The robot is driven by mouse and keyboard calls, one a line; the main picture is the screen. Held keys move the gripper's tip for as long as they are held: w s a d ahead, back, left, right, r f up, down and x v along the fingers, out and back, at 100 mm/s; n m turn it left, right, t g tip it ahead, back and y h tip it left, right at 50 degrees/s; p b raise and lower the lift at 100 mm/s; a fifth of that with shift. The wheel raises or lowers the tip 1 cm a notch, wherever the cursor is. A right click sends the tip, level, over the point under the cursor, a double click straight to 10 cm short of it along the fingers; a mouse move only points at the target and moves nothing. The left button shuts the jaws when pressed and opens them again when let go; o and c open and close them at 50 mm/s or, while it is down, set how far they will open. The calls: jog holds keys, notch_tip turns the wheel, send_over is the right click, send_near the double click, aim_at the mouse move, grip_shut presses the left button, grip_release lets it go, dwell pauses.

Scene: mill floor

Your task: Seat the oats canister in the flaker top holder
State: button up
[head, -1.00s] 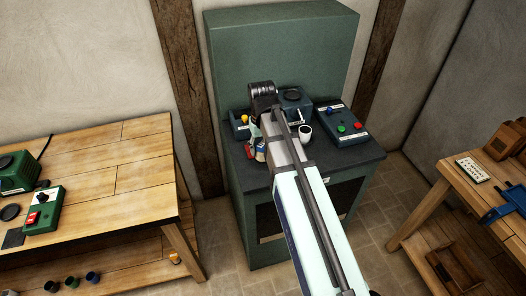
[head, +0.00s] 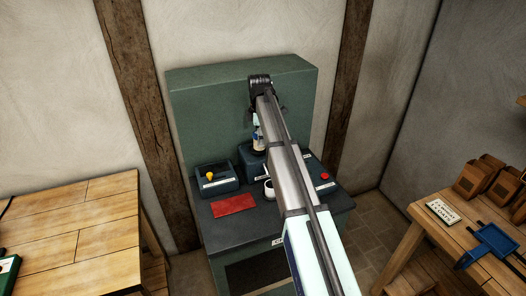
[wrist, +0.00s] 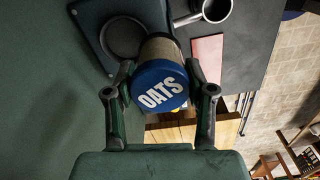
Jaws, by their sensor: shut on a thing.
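The oats canister has a blue lid lettered OATS (wrist: 160,88) and a tan body behind it in the wrist view. My gripper (wrist: 163,78) is shut on it, with one finger on each side. In the head view the canister (head: 258,141) is partly hidden by my arm and is held up over the middle dark blue unit (head: 248,166) of the green machine. A round dark recess (wrist: 121,38), apparently the flaker top holder, lies in that unit. The canister appears beside and partly overlapping it in the wrist view, not clearly in it.
The green back panel (head: 210,100) stands close behind. A white cup (head: 268,190) is in front of the unit, a red mat (head: 233,204) lies on the counter, and a box with a yellow knob (head: 211,178) is left. Wooden tables flank the machine.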

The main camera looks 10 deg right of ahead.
jog(key=w+r+n, duration=0.3)
jog(key=w+n, duration=0.2)
jog(key=n, duration=0.2)
jog(key=shift+n, duration=0.3)
jog(key=shift+w+f+b, duration=0.1)
jog(key=shift+f+b, duration=1.05)
jog(key=shift+f, duration=1.95)
jog(key=shift+f, duration=0.65)
jog(key=o, duration=1.2)
jog(key=shift+c, duration=0.2)
jog(key=shift+r, duration=0.1)
notch_tip(320, 180, up, 11)
jog(key=p, duration=0.4)
